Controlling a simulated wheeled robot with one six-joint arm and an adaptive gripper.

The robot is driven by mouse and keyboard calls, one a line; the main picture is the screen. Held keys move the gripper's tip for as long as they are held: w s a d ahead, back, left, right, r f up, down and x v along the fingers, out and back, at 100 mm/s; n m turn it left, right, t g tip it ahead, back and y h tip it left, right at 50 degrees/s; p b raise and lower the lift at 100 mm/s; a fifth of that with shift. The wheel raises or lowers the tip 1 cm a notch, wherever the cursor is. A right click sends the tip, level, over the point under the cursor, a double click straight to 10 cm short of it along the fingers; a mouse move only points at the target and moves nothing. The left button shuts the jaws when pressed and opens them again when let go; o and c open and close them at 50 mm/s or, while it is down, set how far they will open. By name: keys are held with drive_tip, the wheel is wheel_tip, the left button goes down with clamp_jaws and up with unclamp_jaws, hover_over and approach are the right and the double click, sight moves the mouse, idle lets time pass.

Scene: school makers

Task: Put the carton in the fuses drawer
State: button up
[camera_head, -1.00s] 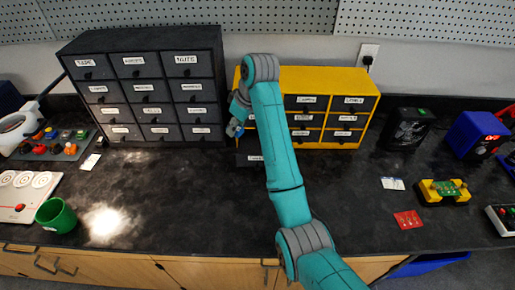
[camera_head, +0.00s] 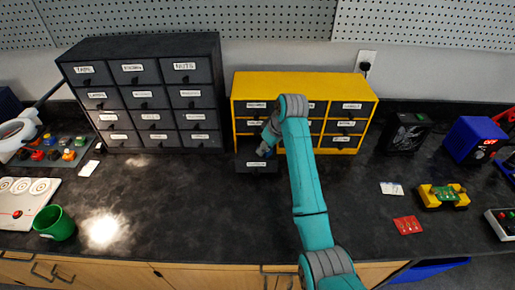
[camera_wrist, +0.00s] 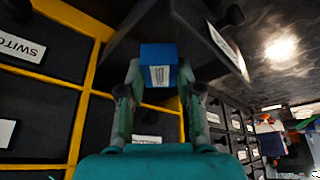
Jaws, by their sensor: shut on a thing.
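My gripper (camera_head: 266,148) is shut on a small blue carton (camera_wrist: 158,56) with a white label, held between the fingertips in the wrist view. In the head view the carton is mostly hidden at the gripper's tip. One bottom-left drawer (camera_head: 257,167) of the yellow cabinet (camera_head: 300,82) is pulled out, and the gripper is over or at it. Its label is too small to read in the head view. The open drawer also shows beside the carton in the wrist view (camera_wrist: 200,28). I cannot tell whether the carton is inside the drawer's walls or above them.
A dark cabinet (camera_head: 145,75) of labelled drawers stands left of the yellow one. A black fan-like box (camera_head: 405,132), a blue device (camera_head: 472,138) and a red card (camera_head: 408,225) lie to the right. A green cup (camera_head: 54,223) stands at left. The counter's middle front is clear.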

sight(255, 152)
wheel_tip(255, 152, down, 2)
drive_tip(key=shift+f, duration=0.25)
drive_tip(key=shift+w+a+r, duration=0.15)
drive_tip(key=shift+w+a, duration=0.1)
drive_tip(key=shift+w, duration=0.05)
drive_tip(key=shift+w+a, duration=1.05)
drive_tip(key=shift+w, duration=0.1)
drive_tip(key=shift+w+f, duration=0.1)
drive_tip(key=shift+f, duration=0.5)
drive_tip(key=o, duration=0.9)
drive_tip(key=shift+f, duration=0.15)
drive_tip(key=v, duration=1.2)
drive_tip(key=shift+a, duration=0.1)
